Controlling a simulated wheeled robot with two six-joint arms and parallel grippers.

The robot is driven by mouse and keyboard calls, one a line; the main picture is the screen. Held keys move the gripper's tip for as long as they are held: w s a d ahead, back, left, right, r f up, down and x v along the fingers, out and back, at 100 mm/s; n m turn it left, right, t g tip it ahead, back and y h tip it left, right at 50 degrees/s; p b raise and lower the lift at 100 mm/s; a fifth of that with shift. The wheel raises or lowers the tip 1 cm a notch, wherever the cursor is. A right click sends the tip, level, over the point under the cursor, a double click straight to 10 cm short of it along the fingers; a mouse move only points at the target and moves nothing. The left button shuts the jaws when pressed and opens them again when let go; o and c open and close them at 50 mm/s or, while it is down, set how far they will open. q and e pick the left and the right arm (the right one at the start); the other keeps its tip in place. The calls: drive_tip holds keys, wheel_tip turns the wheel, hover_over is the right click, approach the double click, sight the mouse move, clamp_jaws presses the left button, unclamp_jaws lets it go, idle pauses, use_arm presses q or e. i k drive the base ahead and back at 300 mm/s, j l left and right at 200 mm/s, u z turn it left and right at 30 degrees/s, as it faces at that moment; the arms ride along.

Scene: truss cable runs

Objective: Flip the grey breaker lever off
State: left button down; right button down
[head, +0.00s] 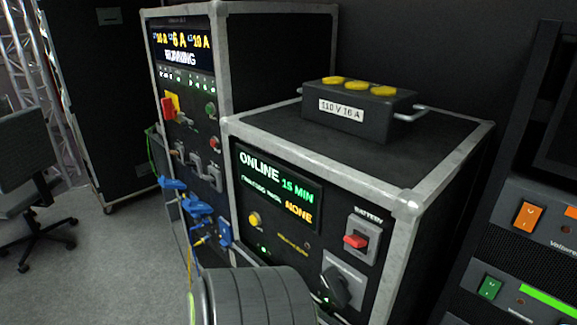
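The tall flight-cased power rack (225,60) stands at the back, its lit display (182,48) reading "RUNNING". Low on its front are small grey lever-like parts (196,161), near blue connectors (197,207). They are too small to tell which is the breaker lever or how it is set. The nearer case (345,165) has a display (277,187) reading "ONLINE 15 MIN". Its front also holds a red battery switch (355,241) and a black rotary handle (335,287) on a grey plate. Neither gripper is in view.
A black box with yellow caps (357,108), labelled "110 V 16 A", sits on the nearer case. Blue and yellow cables hang in front of the tall rack. An equipment rack (530,230) stands right, an office chair (35,190) left. Grey floor (110,260) is open at left.

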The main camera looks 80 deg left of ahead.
sight(208, 178)
drive_tip(key=u, duration=2.7)
